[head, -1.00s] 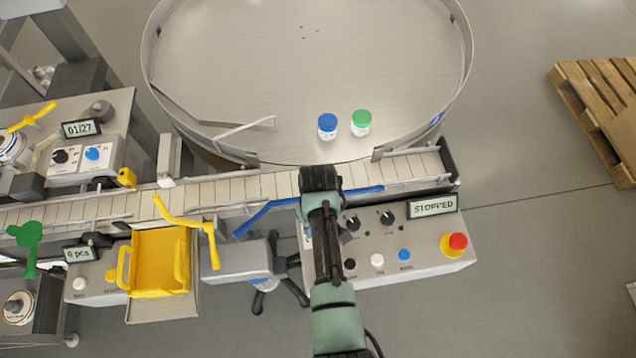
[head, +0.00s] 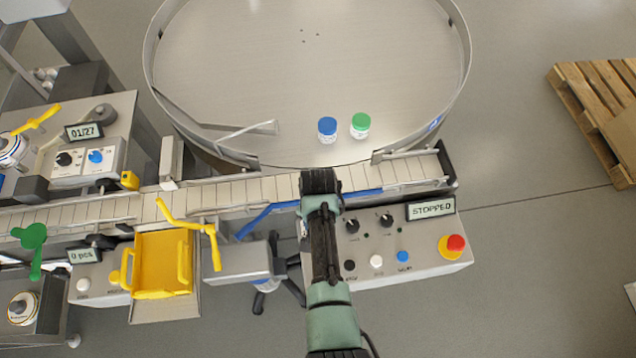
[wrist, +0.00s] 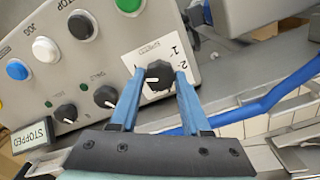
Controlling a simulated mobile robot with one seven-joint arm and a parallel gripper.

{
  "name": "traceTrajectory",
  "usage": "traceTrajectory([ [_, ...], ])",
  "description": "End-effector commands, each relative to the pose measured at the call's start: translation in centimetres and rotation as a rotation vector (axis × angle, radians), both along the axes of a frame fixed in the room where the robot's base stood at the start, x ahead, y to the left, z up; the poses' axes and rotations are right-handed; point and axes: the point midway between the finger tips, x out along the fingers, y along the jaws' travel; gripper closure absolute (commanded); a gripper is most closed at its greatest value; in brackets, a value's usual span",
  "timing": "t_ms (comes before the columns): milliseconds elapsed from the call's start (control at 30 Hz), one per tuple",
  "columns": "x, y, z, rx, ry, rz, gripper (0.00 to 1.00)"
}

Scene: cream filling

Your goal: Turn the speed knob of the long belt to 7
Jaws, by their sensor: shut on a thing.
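The speed knob (wrist: 158,76) is a black dial on a white plate marked SPEED in the wrist view. The digits 1 and 2 show on the plate; other digits are hidden or unreadable. The knob's white pointer line points left in that view. My gripper (wrist: 160,73) has its blue fingers on either side of the knob, shut on it. In the head view my arm covers the knob and the fingers. The long belt (head: 275,188) runs across behind the control box (head: 430,259), whose display (head: 431,208) reads STOPPED.
Two smaller black knobs (head: 352,226) (head: 387,221) sit beside my arm. Black, white and blue buttons (head: 403,257) and a red emergency stop (head: 455,243) are on the same box. A blue rail (head: 265,219) lies along the belt. Two jars (head: 327,127) stand on the round table.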

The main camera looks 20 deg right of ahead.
Motion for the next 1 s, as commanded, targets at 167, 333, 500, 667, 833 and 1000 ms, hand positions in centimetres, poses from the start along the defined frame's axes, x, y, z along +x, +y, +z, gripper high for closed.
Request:
traceTrajectory([
  [167, 0.06, 0.03, 0.07, -0.001, -0.001, -0.084, 1.00],
  [333, 0.06, 0.02, 0.06, -0.001, -0.001, -0.132, 1.00],
  [500, 0.06, 0.01, 0.05, -0.001, -0.001, -0.150, 1.00],
  [667, 0.06, 0.01, 0.05, 0.000, -0.001, -0.154, 1.00],
  [833, 0.06, 0.01, 0.05, 0.000, -0.001, -0.154, 1.00],
  [1000, 0.06, 0.01, 0.05, 0.000, -0.001, -0.153, 0.30],
])
